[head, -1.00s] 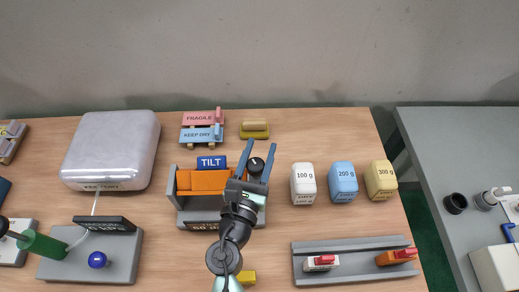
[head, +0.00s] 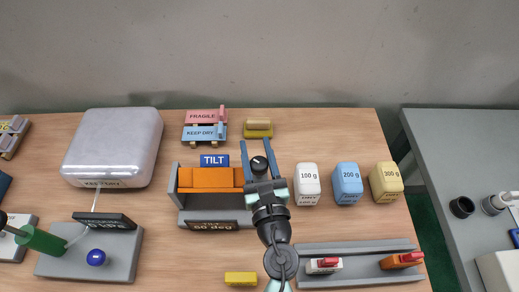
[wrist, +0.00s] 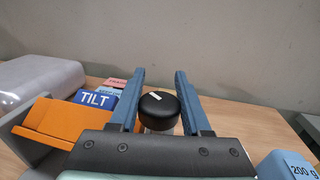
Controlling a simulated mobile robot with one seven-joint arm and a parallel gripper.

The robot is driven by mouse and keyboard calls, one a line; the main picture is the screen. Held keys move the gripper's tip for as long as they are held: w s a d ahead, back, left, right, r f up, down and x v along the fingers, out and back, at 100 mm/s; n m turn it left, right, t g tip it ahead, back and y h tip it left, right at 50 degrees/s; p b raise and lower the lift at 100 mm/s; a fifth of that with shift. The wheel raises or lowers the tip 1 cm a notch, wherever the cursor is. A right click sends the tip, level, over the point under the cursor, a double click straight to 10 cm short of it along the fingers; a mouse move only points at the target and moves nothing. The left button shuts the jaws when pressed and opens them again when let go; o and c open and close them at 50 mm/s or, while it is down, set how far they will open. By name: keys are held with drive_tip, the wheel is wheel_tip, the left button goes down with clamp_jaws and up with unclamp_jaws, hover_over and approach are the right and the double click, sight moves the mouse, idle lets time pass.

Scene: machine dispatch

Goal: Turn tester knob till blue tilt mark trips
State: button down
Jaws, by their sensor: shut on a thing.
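The tester (head: 215,217) is a grey stand with an orange piece (head: 212,180) lying in its cradle, which looks level. A blue block marked TILT (head: 214,161) stands behind it and also shows in the wrist view (wrist: 95,98). The black round knob (head: 259,165) with a white pointer line is at the tester's right end. My gripper (head: 257,150) has its two blue fingers on either side of the knob, shut on it. In the wrist view the knob (wrist: 160,108) sits between the fingers, its white line pointing up-left.
White (head: 307,184), blue (head: 347,184) and yellow (head: 386,182) weights stand right of the knob. A grey rail (head: 350,280) with red-topped pieces lies in front right. A silver case (head: 112,148) is at left, a yellow block (head: 241,279) in front.

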drive_tip(key=n+g+y, duration=0.1)
drive_tip(key=y, duration=0.1)
drive_tip(key=n+y+b, duration=0.1)
drive_tip(key=n+y, duration=0.1)
drive_tip(key=n+g+y+b, duration=0.1)
drive_tip(key=y, duration=0.1)
drive_tip(key=shift+s+a+f+g, duration=0.1)
drive_tip(key=shift+a+g, duration=0.2)
drive_tip(key=shift+a, duration=0.1)
drive_tip(key=shift+s+a+n+g+y+b, duration=0.15)
drive_tip(key=shift+a+n+g+y+b, duration=0.05)
drive_tip(key=shift+n+g+y+b, duration=0.65)
drive_tip(key=shift+s+a+n+g+y+b, duration=0.15)
drive_tip(key=shift+n+g+y+b, duration=0.35)
drive_tip(key=shift+n+y, duration=0.4)
drive_tip(key=shift+a+g+y, duration=0.1)
drive_tip(key=shift+g+y, duration=0.15)
drive_tip(key=shift+y, duration=0.1)
drive_tip(key=shift+c, duration=1.8)
unclamp_jaws()
drive_tip(key=shift+s, duration=0.1)
drive_tip(key=b+v, duration=0.3)
drive_tip(key=v, duration=1)
drive_tip(key=shift+b, duration=0.35)
